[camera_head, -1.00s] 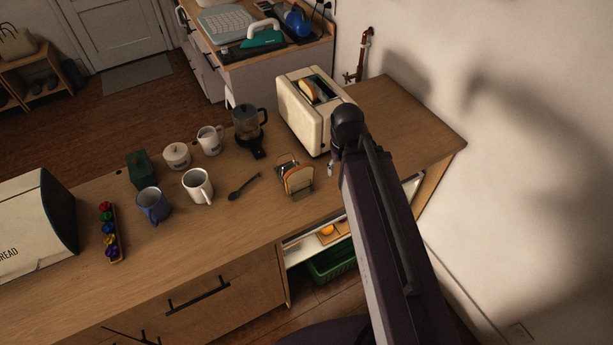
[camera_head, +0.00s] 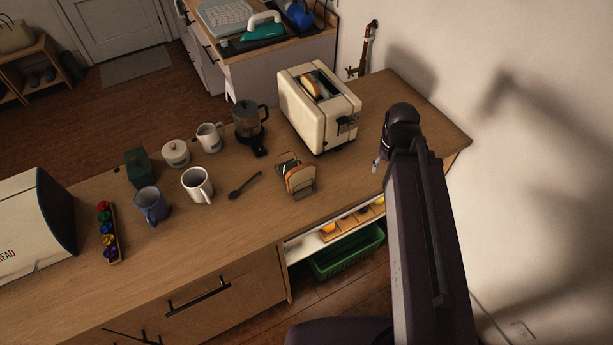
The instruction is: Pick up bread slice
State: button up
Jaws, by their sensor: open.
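Bread slices (camera_head: 300,180) stand upright in a small metal rack (camera_head: 291,161) on the wooden counter, in front of the toaster. Another bread slice (camera_head: 311,86) sticks up from a slot of the cream toaster (camera_head: 318,110). My arm rises on the right side of the view. My gripper (camera_head: 376,166) shows only as a small part beside the arm's top joint, above the counter. It is open, right of the rack and apart from it. Most of it is hidden behind my arm.
A bread box (camera_head: 35,225) is far left. A green basket (camera_head: 346,252) sits below the counter. The counter's right end is clear.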

aim_at(300, 174)
jog(key=z, duration=0.15)
jog(key=k, duration=0.9)
jog(key=u, duration=0.65)
